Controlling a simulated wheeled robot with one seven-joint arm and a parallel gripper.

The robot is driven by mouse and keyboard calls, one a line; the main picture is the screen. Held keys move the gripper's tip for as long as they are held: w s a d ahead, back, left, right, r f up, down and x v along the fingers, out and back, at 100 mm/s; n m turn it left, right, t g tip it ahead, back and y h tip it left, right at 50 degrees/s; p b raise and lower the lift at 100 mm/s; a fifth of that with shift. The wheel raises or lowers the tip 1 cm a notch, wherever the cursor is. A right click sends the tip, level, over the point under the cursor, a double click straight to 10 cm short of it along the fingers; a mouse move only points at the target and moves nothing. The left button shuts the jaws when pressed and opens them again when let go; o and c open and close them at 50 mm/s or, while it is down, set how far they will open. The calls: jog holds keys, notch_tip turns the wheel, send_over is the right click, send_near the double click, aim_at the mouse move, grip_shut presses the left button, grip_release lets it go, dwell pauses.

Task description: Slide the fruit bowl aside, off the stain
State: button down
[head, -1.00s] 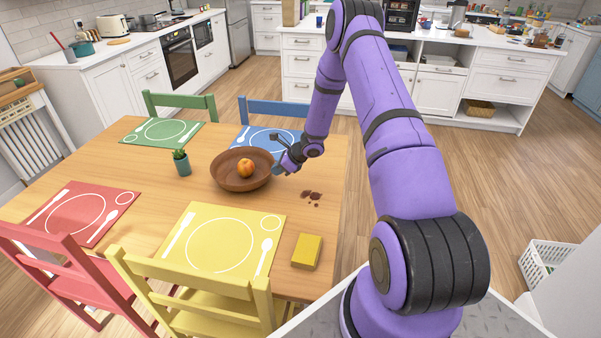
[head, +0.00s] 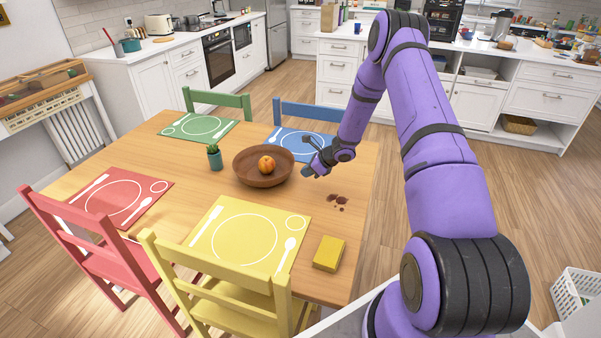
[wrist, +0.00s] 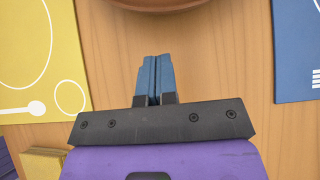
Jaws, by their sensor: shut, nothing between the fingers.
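The brown fruit bowl (head: 262,178) stands upright on the table, with an orange fruit (head: 267,165) in it. In the wrist view, only the bowl's near edge (wrist: 158,4) shows at the top. The dark red-brown stain (head: 338,201) lies uncovered on the wood, to the right of the bowl and in front of it. My gripper (head: 309,172) is right of the bowl, low over the table, with a small gap between them. In the wrist view, its blue fingers (wrist: 155,78) are pressed together and empty, pointing at the bowl.
A potted plant (head: 214,157) stands left of the bowl. Yellow (head: 246,236), red (head: 118,200), green (head: 199,127) and blue (head: 300,143) placemats lie around it. A yellow sponge-like block (head: 329,253) lies near the front right corner. Bare wood shows between the bowl and the red placemat.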

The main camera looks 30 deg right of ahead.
jog(key=v, duration=0.9)
jog(key=shift+d+r, duration=0.15)
jog(key=shift+r, duration=0.2)
jog(key=s+a+r+n+g, duration=0.1)
jog(key=s+a+r+n, duration=0.35)
jog(key=r, duration=0.55)
jog(key=s+a+r+n+g, duration=0.1)
jog(key=s+a+r+n, duration=0.2)
jog(key=a+r+n, duration=0.5)
jog(key=s+a+r+n+g, duration=0.15)
jog(key=s+a+r, duration=0.25)
jog(key=r, duration=0.8)
jog(key=s+a+r+n+h, duration=0.1)
jog(key=s+r+n+h, duration=0.1)
jog(key=s, duration=0.7)
jog(key=s+a+r+n+t+h, duration=0.1)
jog(key=s+r+n+h, duration=0.1)
jog(key=s+r+n, duration=0.3)
jog(key=s+a+r+n+t+h, duration=0.1)
jog(key=s+n, duration=0.5)
jog(key=s, duration=0.7)
notch_tip(320, 180, up, 3)
jog(key=shift+a+f+n+h, duration=0.15)
jog(key=shift+a+n+h, duration=0.15)
jog(key=shift+a+h, duration=0.15)
